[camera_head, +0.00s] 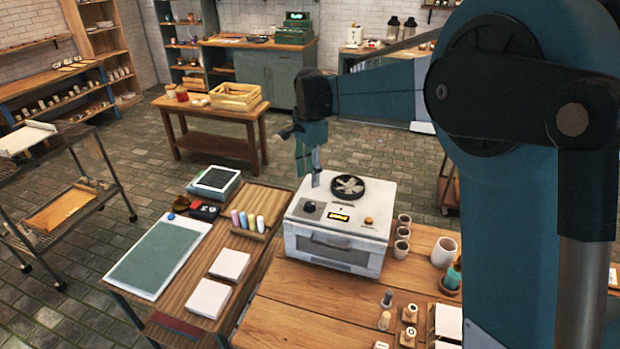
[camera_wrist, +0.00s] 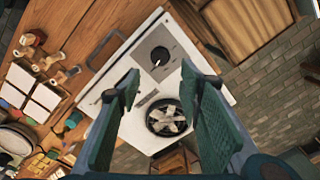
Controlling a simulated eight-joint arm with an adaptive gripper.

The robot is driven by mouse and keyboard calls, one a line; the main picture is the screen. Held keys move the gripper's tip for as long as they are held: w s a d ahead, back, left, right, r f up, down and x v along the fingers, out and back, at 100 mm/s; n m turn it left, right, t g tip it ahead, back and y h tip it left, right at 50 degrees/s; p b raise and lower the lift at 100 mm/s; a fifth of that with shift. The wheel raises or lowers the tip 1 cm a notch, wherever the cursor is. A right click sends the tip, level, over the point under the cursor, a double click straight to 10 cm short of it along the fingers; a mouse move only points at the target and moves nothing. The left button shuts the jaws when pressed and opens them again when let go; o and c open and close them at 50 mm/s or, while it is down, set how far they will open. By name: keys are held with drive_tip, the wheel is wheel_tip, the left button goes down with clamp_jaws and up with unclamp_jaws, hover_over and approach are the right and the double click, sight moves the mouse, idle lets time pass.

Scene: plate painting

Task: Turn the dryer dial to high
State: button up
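The dryer is a white box (camera_head: 333,262) on the wooden table, with a round black fan on its top. Its black dial (camera_head: 309,206) is at the left of the top in the head view. In the wrist view the dial (camera_wrist: 160,56) sits on a grey panel and carries a pale pointer mark. My gripper (camera_head: 316,180) hangs above the dryer top, near the dial. In the wrist view its two fingers (camera_wrist: 158,74) are spread apart with nothing between them. The dial appears just beyond the fingertips, and I see no contact.
A small lit display (camera_head: 340,217) and an orange-brown knob (camera_head: 368,221) are also on the dryer top. Several cups (camera_head: 402,232) stand close on its right. Coloured bottles (camera_head: 260,223) stand in a wooden tray on its left.

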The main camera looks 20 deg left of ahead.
sight(309, 204)
idle(0.4)
wheel_tip(309, 204, down, 4)
drive_tip(key=n+p, duration=0.9)
drive_tip(key=n, duration=0.3)
drive_tip(key=shift+s+n, duration=0.15)
drive_tip(key=shift+n, duration=0.15)
drive_tip(key=shift+f, duration=0.1)
drive_tip(key=shift+f+p, duration=0.45)
drive_tip(key=shift+f, duration=3.4)
drive_tip(key=shift+c, duration=0.2)
drive_tip(key=c, duration=0.8)
